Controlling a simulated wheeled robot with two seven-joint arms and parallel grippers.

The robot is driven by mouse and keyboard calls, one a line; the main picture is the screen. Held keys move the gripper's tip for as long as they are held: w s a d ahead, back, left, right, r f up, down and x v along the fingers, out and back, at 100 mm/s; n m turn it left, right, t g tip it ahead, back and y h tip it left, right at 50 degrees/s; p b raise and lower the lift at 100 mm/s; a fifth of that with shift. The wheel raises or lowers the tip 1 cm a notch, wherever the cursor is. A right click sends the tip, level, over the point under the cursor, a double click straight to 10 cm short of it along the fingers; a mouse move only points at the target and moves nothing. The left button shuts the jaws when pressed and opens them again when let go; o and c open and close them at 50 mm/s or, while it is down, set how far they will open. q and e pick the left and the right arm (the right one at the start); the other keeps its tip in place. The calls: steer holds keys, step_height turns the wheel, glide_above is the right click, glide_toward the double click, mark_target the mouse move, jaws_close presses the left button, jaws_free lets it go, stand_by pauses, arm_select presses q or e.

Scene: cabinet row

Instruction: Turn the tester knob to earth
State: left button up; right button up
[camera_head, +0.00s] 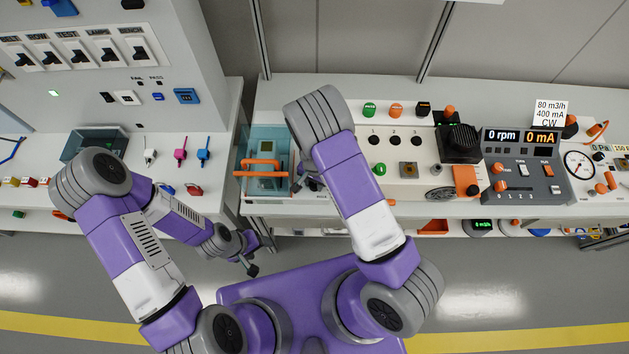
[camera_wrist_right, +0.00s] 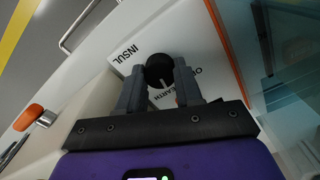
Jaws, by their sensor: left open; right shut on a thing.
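The tester knob (camera_wrist_right: 159,68) is a round black knob with a white pointer line, on a white panel in the right wrist view. The labels INSUL and EARTH and a partly hidden one starting with O stand around it. The pointer line runs toward the lower right, near EARTH; its exact setting is hard to tell. My right gripper (camera_wrist_right: 160,84) is shut on the knob, one finger on each side. In the head view my right gripper (camera_head: 312,182) is mostly hidden by its arm, and the knob is hidden. My left gripper (camera_head: 254,256) is open and empty, low in front of the benches.
A teal case with an orange handle (camera_head: 262,163) stands left of my right gripper. The bench right of my arm holds a motor (camera_head: 461,142), a dial gauge (camera_head: 578,163) and a control box with displays (camera_head: 520,136). A switch cabinet (camera_head: 110,60) is at left.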

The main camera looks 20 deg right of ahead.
steer(key=shift+m, duration=0.5)
steer(key=o, duration=1)
steer(key=shift+o, duration=0.2)
step_height(320, 180, up, 8)
steer(key=shift+f+p, duration=0.15)
steer(key=shift+p, duration=0.3)
